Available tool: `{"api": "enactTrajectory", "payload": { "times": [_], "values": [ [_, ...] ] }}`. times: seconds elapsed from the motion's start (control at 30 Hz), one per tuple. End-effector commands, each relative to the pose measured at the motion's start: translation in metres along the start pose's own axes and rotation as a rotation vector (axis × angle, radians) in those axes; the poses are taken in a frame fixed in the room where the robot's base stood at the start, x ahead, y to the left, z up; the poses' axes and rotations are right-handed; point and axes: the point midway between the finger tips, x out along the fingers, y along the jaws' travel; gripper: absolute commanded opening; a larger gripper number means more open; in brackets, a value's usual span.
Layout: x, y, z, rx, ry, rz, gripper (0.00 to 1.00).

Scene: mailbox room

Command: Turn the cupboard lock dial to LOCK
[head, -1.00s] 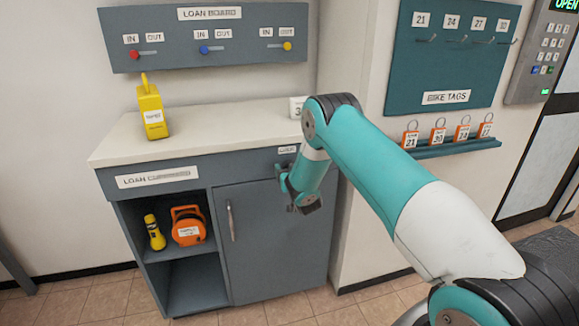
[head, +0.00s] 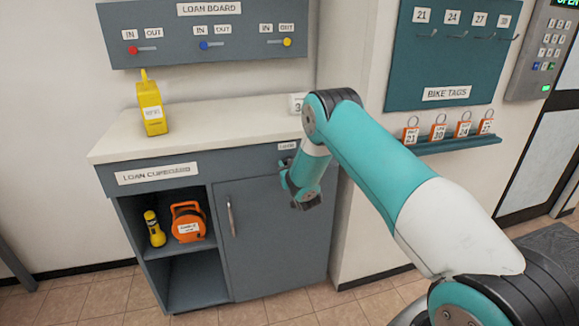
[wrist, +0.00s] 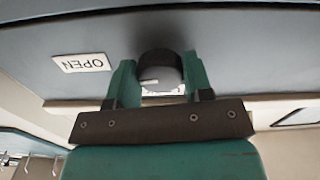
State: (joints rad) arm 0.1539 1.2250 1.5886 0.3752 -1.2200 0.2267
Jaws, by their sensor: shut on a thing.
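The cupboard lock dial (wrist: 160,64) is a dark round knob with a grey face and a white pointer line, which lies nearly level in the wrist view. My gripper (wrist: 159,78) is shut on it, one teal finger on each side. An OPEN label (wrist: 82,63), upside down, is to the left of the dial. Another white label (wrist: 163,92) is mostly hidden below the dial. In the head view my gripper (head: 285,173) is at the upper right of the grey loan cupboard (head: 262,245), under a small white label (head: 287,146). The dial is hidden there.
The cupboard door has a vertical handle (head: 231,217). A white countertop (head: 220,127) juts out above, with a yellow box (head: 152,108) on it. An open shelf holds a yellow torch (head: 154,229) and an orange reel (head: 188,221). A tag rack (head: 440,146) is at the right.

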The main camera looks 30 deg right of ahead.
Motion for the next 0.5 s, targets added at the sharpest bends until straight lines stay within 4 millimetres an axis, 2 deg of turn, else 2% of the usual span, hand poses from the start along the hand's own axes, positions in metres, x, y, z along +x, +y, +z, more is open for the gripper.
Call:
{"api": "enactTrajectory", "payload": {
  "times": [0.5],
  "values": [
    [0.0002, -0.0005, -0.0006, -0.465, 0.001, -0.001, 0.23]
  ]
}}
